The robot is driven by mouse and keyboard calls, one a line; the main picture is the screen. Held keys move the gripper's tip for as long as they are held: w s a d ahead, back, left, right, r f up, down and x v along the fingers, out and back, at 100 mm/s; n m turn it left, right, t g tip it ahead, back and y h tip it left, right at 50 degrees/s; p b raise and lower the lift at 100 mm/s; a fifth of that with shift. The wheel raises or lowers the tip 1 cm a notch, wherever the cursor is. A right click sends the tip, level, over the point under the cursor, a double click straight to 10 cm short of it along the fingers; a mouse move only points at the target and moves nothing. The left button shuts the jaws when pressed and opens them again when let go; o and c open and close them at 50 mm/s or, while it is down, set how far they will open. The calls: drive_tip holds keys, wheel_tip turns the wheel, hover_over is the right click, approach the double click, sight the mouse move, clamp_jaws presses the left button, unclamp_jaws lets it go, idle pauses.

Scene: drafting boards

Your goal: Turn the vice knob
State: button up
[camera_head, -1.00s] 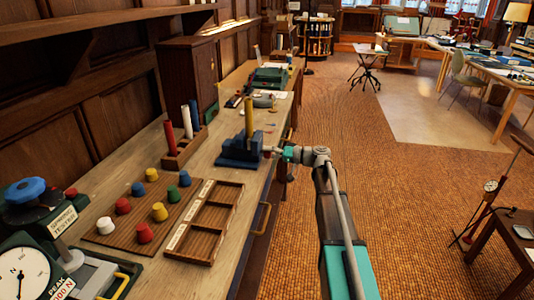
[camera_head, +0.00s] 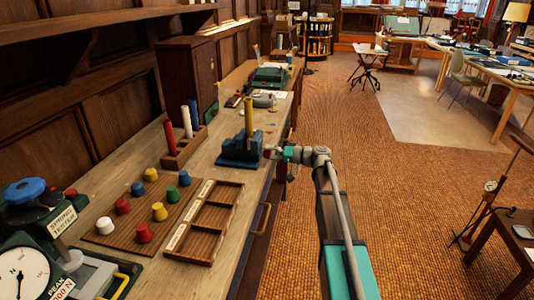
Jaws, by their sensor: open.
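The blue vice (camera_head: 240,150) stands on the workbench near its right edge, with a yellow cylinder (camera_head: 248,117) upright in it. My gripper (camera_head: 272,152) is at the vice's right side, over the bench edge, pointing left at it. The vice knob is not clearly visible; the gripper covers the spot where the vice's right side ends. The fingers are small in view and appear open around or beside that spot; I cannot tell if they touch it.
A rack with red, white and blue cylinders (camera_head: 184,148) stands left of the vice. A board with coloured knobs (camera_head: 115,230) and an empty wooden tray (camera_head: 232,192) lie nearer. A spring tester (camera_head: 40,205) is at lower left.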

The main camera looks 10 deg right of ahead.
drive_tip(key=v, duration=1.1)
drive_tip(key=shift+d, duration=0.4)
drive_tip(key=shift+s, duration=0.2)
